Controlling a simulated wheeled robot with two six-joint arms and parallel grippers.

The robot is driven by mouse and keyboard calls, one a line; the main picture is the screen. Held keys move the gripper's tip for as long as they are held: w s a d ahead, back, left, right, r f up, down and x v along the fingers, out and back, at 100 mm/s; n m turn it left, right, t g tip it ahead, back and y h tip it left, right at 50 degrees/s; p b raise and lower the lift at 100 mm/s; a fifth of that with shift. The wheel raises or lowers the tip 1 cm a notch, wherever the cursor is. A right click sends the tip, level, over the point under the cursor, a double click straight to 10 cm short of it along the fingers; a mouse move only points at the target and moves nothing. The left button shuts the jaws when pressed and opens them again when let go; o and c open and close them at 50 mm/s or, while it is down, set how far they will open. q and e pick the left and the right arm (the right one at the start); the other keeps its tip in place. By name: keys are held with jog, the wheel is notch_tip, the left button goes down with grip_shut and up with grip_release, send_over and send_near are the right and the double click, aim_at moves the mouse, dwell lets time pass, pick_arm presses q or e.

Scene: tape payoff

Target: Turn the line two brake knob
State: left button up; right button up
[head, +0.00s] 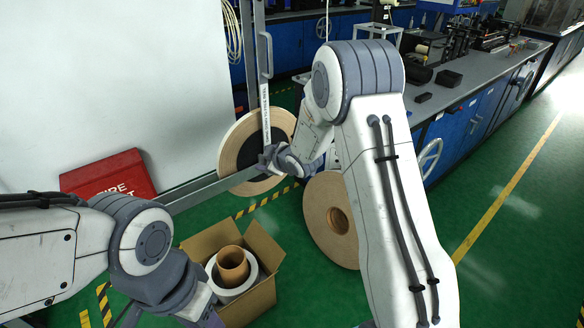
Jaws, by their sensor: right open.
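A large tape reel (234,150) with a pale outer ring and a dark centre hangs upright on a metal frame at the middle of the head view. My right gripper (266,158) is open at the reel's dark centre, in front of the frame's post. I cannot make out the brake knob; the gripper and wrist cover the hub area. I cannot tell whether the fingers touch anything. My left arm comes in at the lower left, and its fingers are not visible at the bottom edge.
A labelled metal post (263,75) and a slanted rail (200,190) flank the reel. A second reel (322,222) leans below my right arm. An open cardboard box (262,296) holds rolls. A red fire sign (108,177) and a blue machine bench (455,130) stand around.

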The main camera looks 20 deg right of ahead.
jog(key=w+d+f+n+t+y+b, duration=0.1)
jog(key=d+f+n+t+y+b, duration=0.35)
jog(key=d+f, duration=0.95)
pick_arm(q)
notch_tip(320, 180, down, 4)
jog(key=shift+f+p, duration=0.25)
jog(key=shift+p, duration=0.3)
pick_arm(e)
jog(key=w+a+r+m+t+h, duration=0.1)
jog(key=w+r, duration=0.1)
jog(key=w, duration=0.8)
jog(key=shift+a, duration=0.25)
jog(key=shift+h, duration=0.25)
jog(key=shift+c, duration=0.3)
jog(key=shift+m, duration=0.25)
grip_shut()
